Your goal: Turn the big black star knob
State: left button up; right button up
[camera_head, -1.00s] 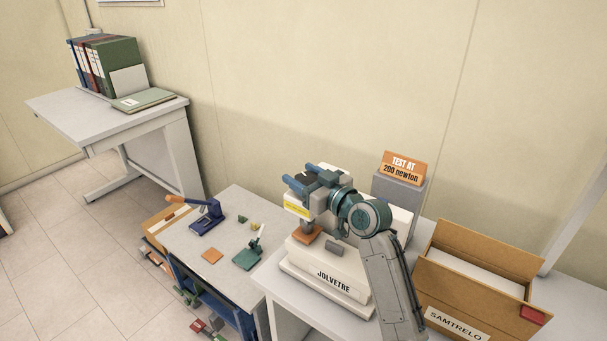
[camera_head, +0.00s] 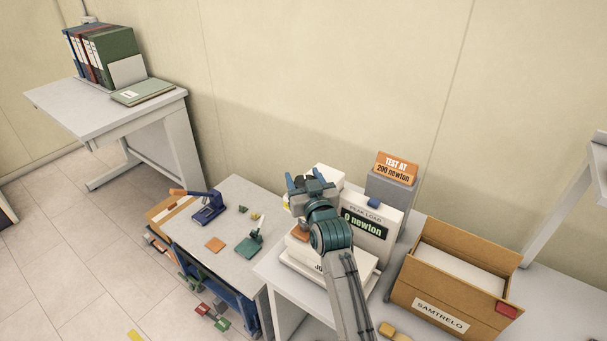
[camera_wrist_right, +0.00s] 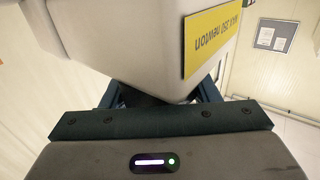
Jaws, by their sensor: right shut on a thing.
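The white testing machine (camera_head: 290,272) stands on the table in the head view, its label partly covered by my arm. Its display (camera_head: 363,225) reads "0 newton" under "PEAK LOAD". My right gripper (camera_head: 300,181) is at the upper part of the machine, with its blue fingers pointing away from the head camera. In the right wrist view, a dark part, seemingly the black star knob (camera_wrist_right: 147,97), shows between the fingers below the machine head; most of it is hidden. The right gripper is shut on it. A yellow "max 250 newton" label (camera_wrist_right: 211,38) is on the machine head. My left gripper is not in view.
A grey stand with an orange "TEST AT 200 newton" sign (camera_head: 397,168) is behind the machine. A cardboard box (camera_head: 420,285) stands at its right. An orange piece (camera_head: 299,233) is low on the machine. A side table (camera_head: 205,262) at left holds small tools.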

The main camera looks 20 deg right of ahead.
dwell(0.4)
jog(key=o, duration=1)
jog(key=shift+s+p, duration=0.35)
jog(key=shift+s, duration=0.15)
jog(key=s+p, duration=0.3)
jog(key=s, duration=0.6)
jog(key=shift+s+p, duration=0.35)
